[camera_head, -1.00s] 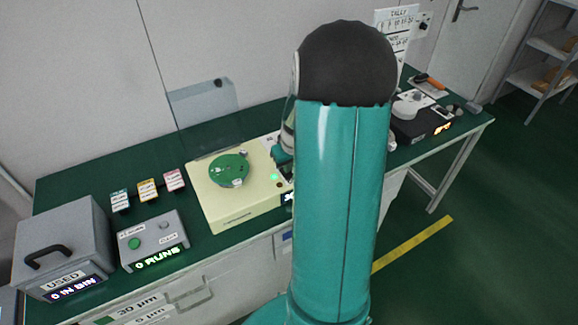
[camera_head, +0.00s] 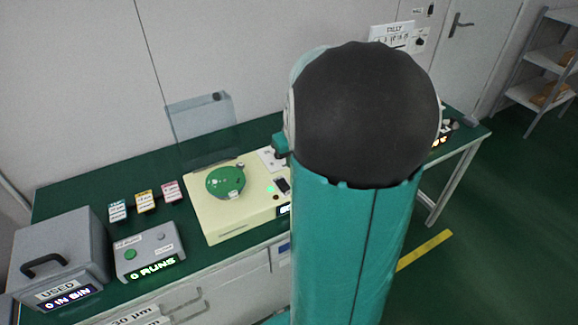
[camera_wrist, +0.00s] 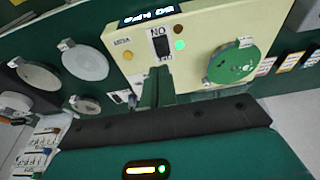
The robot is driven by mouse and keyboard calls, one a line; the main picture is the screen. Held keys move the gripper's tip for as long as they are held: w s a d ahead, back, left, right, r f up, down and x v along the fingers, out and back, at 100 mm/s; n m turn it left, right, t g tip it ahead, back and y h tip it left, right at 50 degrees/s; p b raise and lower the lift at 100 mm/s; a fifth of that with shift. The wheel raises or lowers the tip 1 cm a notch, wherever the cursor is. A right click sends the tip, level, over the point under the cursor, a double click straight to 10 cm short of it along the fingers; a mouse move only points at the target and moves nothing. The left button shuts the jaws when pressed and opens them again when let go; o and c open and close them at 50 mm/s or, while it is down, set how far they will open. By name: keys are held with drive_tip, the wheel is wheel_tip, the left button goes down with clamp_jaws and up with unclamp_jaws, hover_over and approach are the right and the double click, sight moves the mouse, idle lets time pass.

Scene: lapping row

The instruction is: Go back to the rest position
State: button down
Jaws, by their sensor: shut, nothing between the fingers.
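My gripper (camera_wrist: 157,78) shows in the wrist view as dark green fingers, shut and empty. It points toward the cream lapping machine (camera_wrist: 115,40), over the side with the black ON switch (camera_wrist: 160,45) and a lit green lamp (camera_wrist: 180,44). I cannot tell the exact gap between the fingertips and the machine. In the head view my teal arm with its black joint cap stands in front of the bench's right half and hides the gripper. The machine (camera_head: 240,222) has a round green plate (camera_head: 226,182) on top and a clear raised cover (camera_head: 202,125) behind it.
A grey USED bin (camera_head: 62,240) and a grey counter box reading 0 RUNS (camera_head: 150,248) stand at the left of the green bench. Small coloured packs (camera_head: 145,201) lie behind them. The TALLY board (camera_head: 391,36) is partly behind my arm. Open floor (camera_head: 490,200) lies right.

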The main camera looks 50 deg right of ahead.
drive_tip(key=shift+v, duration=0.8)
drive_tip(key=shift+s+f, duration=0.1)
drive_tip(key=shift+s, duration=0.05)
drive_tip(key=s+a+r+n+t, duration=0.1)
drive_tip(key=a+r, duration=0.4)
drive_tip(key=a, duration=0.6)
drive_tip(key=s+a+r+n+t, duration=0.15)
drive_tip(key=a+r, duration=0.25)
drive_tip(key=a, duration=0.8)
drive_tip(key=s+a+r+n, duration=0.1)
drive_tip(key=s+a, duration=0.4)
drive_tip(key=a, duration=0.2)
drive_tip(key=shift+s+a+r+y, duration=0.15)
drive_tip(key=shift+s+a+y, duration=0.15)
drive_tip(key=shift+s+y, duration=0.1)
